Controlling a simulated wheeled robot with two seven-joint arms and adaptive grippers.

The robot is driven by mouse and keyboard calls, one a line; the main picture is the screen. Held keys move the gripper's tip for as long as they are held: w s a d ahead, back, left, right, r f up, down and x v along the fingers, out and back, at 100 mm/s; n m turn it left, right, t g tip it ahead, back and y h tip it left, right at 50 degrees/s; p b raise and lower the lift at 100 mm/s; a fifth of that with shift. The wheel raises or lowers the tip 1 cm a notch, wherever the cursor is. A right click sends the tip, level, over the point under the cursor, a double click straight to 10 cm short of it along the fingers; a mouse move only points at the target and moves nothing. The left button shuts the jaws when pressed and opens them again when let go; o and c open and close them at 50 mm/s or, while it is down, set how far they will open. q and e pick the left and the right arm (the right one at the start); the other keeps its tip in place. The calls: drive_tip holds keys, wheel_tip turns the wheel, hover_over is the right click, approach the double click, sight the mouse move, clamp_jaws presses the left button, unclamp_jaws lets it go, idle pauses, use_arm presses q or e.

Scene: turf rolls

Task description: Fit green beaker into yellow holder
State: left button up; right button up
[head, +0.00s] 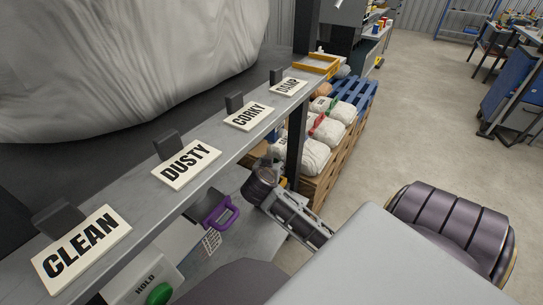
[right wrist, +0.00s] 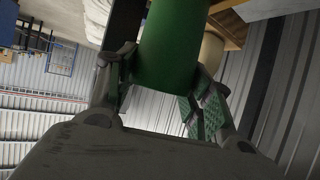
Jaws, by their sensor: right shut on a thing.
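The green beaker (right wrist: 170,45) is a plain green cylinder at the top middle of the right wrist view. The fingers of my right gripper (right wrist: 163,82) sit on either side of it and are shut on it. In the head view, my right gripper (head: 262,177) is beside the front edge of the shelf, below the CORKY sign; I cannot make out the beaker there. A yellow open frame (head: 317,64), the only holder-like yellow thing I see, lies at the far end of the shelf, well beyond the gripper. My left gripper is out of view.
The grey shelf (head: 135,212) carries several lettered signs on dark blocks. A dark post (head: 297,135) stands near my right gripper. Below are a purple-handled thing (head: 220,213) and a HOLD box with a green button (head: 158,294). White sacks (head: 315,155) lie by pallets; open floor is right.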

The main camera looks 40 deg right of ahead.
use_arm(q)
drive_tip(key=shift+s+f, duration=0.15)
use_arm(e)
drive_tip(key=shift+f, duration=0.15)
drive_tip(key=shift+f+b, duration=0.45)
drive_tip(key=shift+f, duration=0.2)
drive_tip(key=shift+f+b, duration=0.5)
drive_tip(key=shift+f, duration=0.4)
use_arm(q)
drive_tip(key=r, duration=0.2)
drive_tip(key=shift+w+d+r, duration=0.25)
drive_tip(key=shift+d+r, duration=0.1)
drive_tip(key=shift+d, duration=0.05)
